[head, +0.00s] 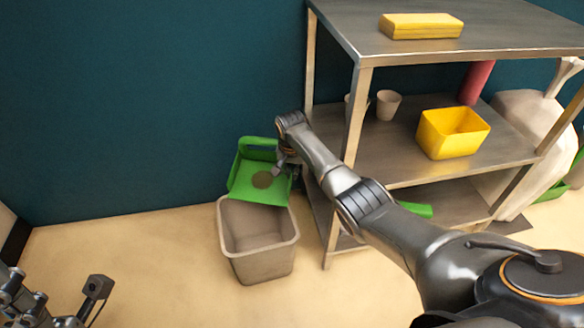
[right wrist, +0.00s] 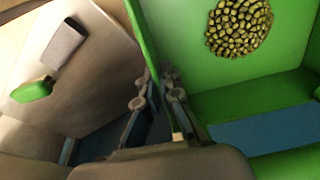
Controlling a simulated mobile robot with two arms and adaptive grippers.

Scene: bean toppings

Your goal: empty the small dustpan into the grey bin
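The small dustpan (head: 262,182) is green and is tilted above the back of the grey bin (head: 258,272), its floor sloping toward the bin. A round patch of beans (head: 262,180) lies on its floor. In the right wrist view the beans (right wrist: 239,26) are a greenish heap on the green dustpan (right wrist: 180,50). My right gripper (head: 281,163) is at the dustpan's right side. In the right wrist view its fingers (right wrist: 158,95) pinch the pan's side wall. The bin's visible inside looks empty. My left arm is at the lower left, its gripper (head: 97,288) partly seen and its fingers unclear.
A metal shelf (head: 455,42) stands right of the bin, with a yellow box (head: 422,26) on top and a yellow bin (head: 453,133) and cups (head: 388,104) below. A dark teal wall is close behind the dustpan. The floor (head: 150,250) left of the bin is clear.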

